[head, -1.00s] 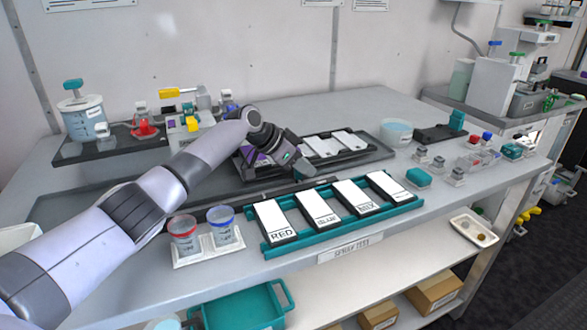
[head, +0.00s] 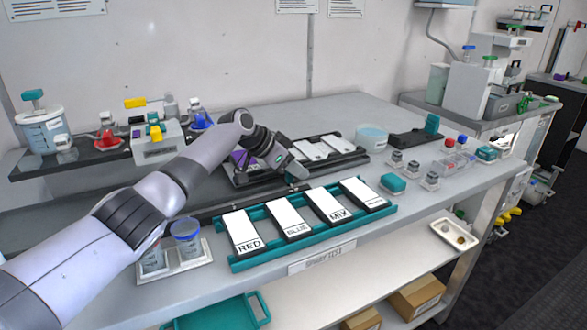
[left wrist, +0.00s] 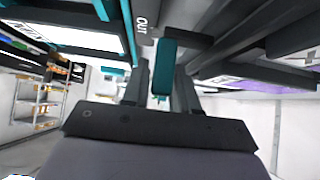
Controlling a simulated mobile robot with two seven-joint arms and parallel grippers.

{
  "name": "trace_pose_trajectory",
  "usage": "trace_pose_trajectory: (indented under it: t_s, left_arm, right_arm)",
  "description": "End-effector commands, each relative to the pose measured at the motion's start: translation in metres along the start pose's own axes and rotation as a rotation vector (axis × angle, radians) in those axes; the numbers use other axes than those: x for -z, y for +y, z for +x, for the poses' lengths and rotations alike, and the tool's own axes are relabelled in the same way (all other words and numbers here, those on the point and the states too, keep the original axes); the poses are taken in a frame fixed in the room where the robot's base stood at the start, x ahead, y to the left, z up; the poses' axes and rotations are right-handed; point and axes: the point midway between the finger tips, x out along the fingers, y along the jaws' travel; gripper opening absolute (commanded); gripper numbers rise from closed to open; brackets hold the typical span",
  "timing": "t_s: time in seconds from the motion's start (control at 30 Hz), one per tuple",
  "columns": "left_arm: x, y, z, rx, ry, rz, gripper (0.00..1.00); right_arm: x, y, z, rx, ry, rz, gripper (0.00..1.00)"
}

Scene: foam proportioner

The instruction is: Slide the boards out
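Several white-faced boards lie in a teal rack (head: 240,262) at the bench's front: RED (head: 242,230), BLUE (head: 288,217), MIX (head: 325,206) and a fourth (head: 362,193) whose label is unclear. Behind, a dark rack (head: 357,157) holds more white boards (head: 313,150) and a purple-faced one (head: 241,160), partly hidden by my arm. My left gripper (head: 299,174) is low between the two racks. In the left wrist view, its spread fingers (left wrist: 161,82) flank a teal block (left wrist: 165,66) beside a dark part marked OUT (left wrist: 142,22); firm contact is not visible. My right gripper is out of view.
Blue-rimmed cups (head: 187,240) stand in a white tray (head: 198,262) left of the teal rack. Small bottles (head: 413,170) and a teal block (head: 393,183) stand to the right. A dark shelf with flasks (head: 110,145) is at the back left.

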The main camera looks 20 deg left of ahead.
Motion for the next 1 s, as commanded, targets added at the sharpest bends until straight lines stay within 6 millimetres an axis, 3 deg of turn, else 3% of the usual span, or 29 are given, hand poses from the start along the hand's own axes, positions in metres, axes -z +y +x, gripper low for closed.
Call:
trace_pose_trajectory:
  t_s: [0.47, 1.0]
  left_arm:
    - [0.001, 0.000, -0.005, -0.001, 0.001, 0.002, 0.45]
    - [0.002, 0.001, -0.063, -0.002, 0.002, 0.004, 0.45]
  right_arm:
    - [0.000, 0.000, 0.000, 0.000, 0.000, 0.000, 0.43]
    - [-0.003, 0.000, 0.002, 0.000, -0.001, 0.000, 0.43]
